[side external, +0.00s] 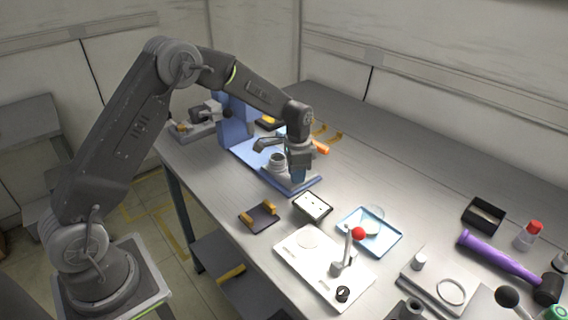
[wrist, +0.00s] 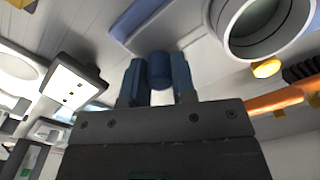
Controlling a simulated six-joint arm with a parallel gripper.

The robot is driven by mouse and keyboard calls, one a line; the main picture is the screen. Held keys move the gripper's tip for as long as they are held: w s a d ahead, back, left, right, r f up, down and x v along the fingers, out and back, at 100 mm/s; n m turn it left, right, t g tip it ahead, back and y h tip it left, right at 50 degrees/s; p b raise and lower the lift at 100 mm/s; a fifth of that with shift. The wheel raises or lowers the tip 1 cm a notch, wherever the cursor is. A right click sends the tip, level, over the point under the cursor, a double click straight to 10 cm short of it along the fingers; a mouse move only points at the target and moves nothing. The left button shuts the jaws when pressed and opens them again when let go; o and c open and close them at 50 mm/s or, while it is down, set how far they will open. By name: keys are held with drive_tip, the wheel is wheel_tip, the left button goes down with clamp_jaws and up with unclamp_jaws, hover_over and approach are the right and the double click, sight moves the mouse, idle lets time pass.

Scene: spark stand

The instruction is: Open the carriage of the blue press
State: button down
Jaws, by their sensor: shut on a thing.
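The blue press (side external: 236,122) stands at the back left of the bench, with its blue base (side external: 249,154) reaching toward the front right. A grey round cup (side external: 279,157) sits on the press's carriage (side external: 297,185); the cup's ring also shows in the wrist view (wrist: 234,42). My gripper (side external: 298,178) is low at the front end of the carriage. In the wrist view its two blue fingers are shut on a blue round knob (wrist: 160,70) between them. In the side view the arm hides the knob and part of the carriage.
A white-topped box (side external: 313,207), a dark tray with yellow ends (side external: 259,216) and a light blue tray (side external: 386,248) lie in front of the press. A white board with a red-knobbed lever (side external: 358,234) is nearer. An orange handle (side external: 320,147) lies behind my gripper.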

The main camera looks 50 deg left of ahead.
drive_tip(key=shift+d, duration=0.4)
drive_tip(key=c, duration=0.9)
unclamp_jaws()
drive_tip(key=shift+r, duration=0.1)
wheel_tip(320, 180, up, 14)
drive_tip(key=shift+f, duration=0.15)
